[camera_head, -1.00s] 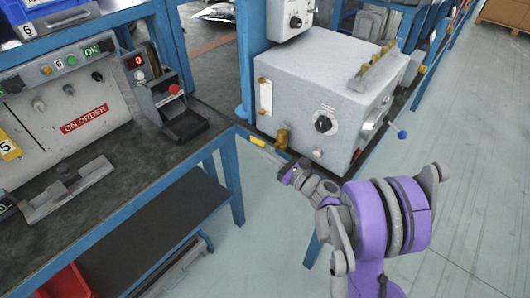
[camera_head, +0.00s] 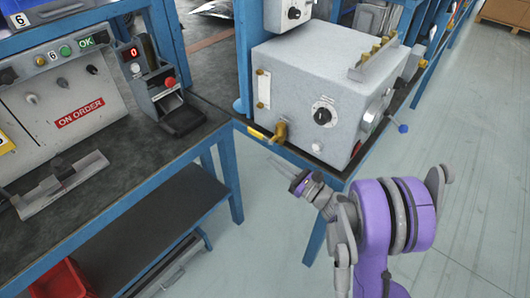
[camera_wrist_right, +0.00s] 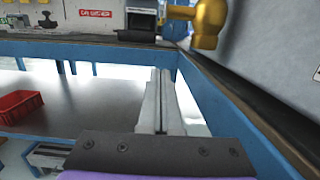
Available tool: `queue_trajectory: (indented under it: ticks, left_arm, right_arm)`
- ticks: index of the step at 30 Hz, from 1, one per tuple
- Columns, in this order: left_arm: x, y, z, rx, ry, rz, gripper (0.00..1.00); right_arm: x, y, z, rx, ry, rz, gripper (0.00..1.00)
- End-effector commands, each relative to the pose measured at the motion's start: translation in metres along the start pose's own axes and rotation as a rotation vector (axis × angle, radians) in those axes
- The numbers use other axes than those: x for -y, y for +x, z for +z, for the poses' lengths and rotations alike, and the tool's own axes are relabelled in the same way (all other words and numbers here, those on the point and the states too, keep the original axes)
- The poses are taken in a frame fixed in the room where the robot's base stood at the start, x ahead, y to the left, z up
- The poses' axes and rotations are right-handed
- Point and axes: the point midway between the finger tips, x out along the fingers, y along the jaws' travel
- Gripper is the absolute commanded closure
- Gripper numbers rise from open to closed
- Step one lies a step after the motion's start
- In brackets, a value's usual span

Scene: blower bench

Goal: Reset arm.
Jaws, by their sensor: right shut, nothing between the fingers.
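My right arm is purple and grey and comes in at the lower right of the head view. Its gripper (camera_head: 281,167) is small and pale there, in front of the blue bench edge and below the brass fitting of the grey blower box. In the right wrist view the gripper (camera_wrist_right: 160,75) shows two grey fingers side by side, shut and empty. They point toward the blue frame, over the gap by the lower shelf. My left gripper is not in view.
The grey box (camera_head: 305,95) with its brass fitting (camera_head: 280,132) stands behind my right gripper. The brass fitting also shows close in the wrist view (camera_wrist_right: 209,22). A blue-framed bench (camera_head: 130,165) is on the left, with a red bin (camera_head: 66,280) below. Open floor lies at right.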

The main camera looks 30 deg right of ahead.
Motion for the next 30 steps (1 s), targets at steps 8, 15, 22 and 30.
queue_trajectory:
  ticks: [8, 15, 22, 30]
  left_arm:
    - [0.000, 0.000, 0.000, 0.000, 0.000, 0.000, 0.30]
    - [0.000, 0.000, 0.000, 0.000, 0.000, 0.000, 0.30]
    - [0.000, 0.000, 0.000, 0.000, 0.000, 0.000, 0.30]
    - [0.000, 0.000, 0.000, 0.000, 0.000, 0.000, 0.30]
  right_arm:
    - [0.001, -0.039, -0.005, -0.001, -0.001, -0.001, 1.00]
    - [0.000, -0.044, -0.005, -0.001, 0.001, 0.001, 1.00]
    - [-0.032, -0.030, -0.011, -0.112, -0.150, 0.082, 1.00]
    - [-0.143, -0.035, -0.035, -0.447, -0.811, 0.499, 1.00]
